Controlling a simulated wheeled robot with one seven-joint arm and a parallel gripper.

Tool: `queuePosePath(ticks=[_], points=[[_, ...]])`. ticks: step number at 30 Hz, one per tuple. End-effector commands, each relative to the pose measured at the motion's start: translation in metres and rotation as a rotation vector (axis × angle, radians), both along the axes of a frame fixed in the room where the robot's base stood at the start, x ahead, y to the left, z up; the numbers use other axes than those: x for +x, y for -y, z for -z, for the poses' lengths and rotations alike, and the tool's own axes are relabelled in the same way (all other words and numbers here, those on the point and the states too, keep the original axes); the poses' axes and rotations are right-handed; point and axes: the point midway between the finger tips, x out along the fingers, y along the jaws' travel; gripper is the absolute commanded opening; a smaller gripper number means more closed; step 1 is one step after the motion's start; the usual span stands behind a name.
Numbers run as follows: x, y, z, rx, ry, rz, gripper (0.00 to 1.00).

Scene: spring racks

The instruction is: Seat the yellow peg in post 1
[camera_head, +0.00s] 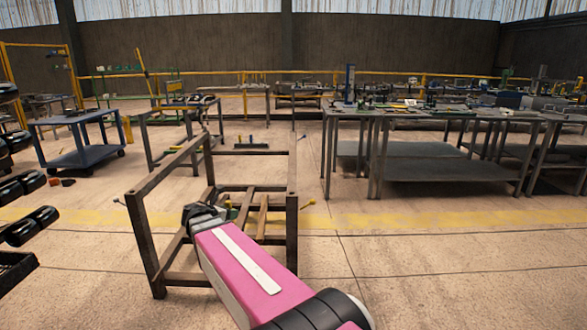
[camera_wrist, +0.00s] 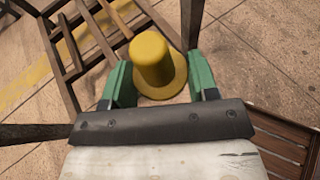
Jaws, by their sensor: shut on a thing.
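The yellow peg (camera_wrist: 154,62), a round cylinder with a wide flange at its base, sits between the two green fingers of my gripper (camera_wrist: 161,80) in the wrist view. My gripper is shut on it. In the head view, my gripper (camera_head: 230,208) is small and partly hidden by my pink arm, and the held peg cannot be made out clearly. The gripper is over or within the dark brown metal rack (camera_head: 140,232), whose frame also shows beyond the peg in the wrist view (camera_wrist: 75,80). I cannot tell which post is post 1.
A small yellow-tipped rod (camera_head: 308,203) sticks out at the rack's right side, and a dark-tipped one (camera_head: 119,201) at its left. A blue cart (camera_head: 82,158) stands back left and a grey workbench (camera_head: 440,168) back right.

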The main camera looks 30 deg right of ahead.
Motion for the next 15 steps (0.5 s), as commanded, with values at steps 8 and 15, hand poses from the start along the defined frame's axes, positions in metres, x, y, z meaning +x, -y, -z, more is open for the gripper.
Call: queuePosePath(ticks=[8,15], points=[[0.054,0.114,-0.029,-0.002,0.002,0.145,0.12],[0.079,0.221,-0.058,-0.001,0.002,0.261,0.12]])
